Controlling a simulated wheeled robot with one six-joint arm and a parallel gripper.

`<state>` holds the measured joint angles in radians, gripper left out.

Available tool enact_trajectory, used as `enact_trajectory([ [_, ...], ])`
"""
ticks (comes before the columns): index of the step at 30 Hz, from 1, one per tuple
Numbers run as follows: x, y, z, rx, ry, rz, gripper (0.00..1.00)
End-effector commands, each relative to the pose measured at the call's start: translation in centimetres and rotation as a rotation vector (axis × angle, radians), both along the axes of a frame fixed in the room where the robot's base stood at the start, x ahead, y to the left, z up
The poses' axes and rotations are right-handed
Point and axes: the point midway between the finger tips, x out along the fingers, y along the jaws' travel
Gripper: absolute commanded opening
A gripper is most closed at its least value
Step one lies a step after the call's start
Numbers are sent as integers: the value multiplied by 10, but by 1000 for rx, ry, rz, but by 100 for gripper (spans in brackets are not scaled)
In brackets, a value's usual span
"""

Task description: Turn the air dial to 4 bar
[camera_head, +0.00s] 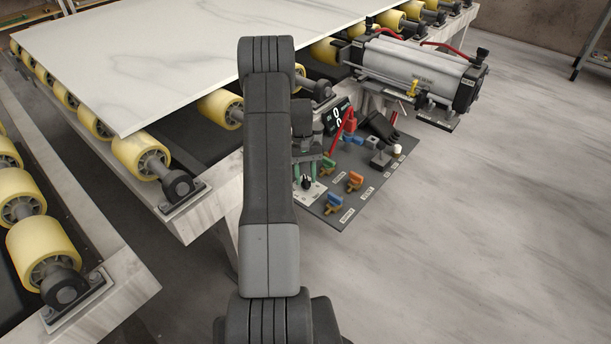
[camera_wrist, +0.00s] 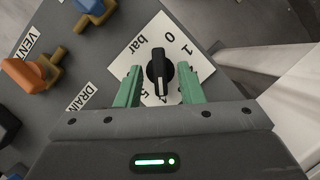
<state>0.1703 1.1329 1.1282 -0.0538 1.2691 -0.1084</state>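The air dial (camera_wrist: 159,72) is a black knob on a white, tilted scale plate (camera_wrist: 142,60) marked "bar". The numerals 0 and 1 show at its upper right, and others near its lower edge are partly hidden by my fingers. My gripper (camera_wrist: 160,68) is open, with one green finger on each side of the knob. Whether the fingers touch it is unclear. In the head view the dial (camera_head: 306,182) sits at the panel's left, just below my gripper (camera_head: 307,163).
The dark panel (camera_head: 345,205) also carries orange and blue valve handles, including the orange vent handle (camera_wrist: 26,75) left of my fingers. The stone slab (camera_head: 170,50) lies on yellow rollers at left. Floor at right is clear.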

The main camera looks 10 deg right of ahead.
Motion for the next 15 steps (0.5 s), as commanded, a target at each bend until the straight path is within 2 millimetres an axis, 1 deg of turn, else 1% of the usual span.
enact_trajectory([
  [5,0,0,0,0,1,0,35],
  [8,2,0,5,0,-1,0,35],
  [11,8,0,18,0,-3,0,35],
  [15,20,-1,46,0,-4,0,35],
])
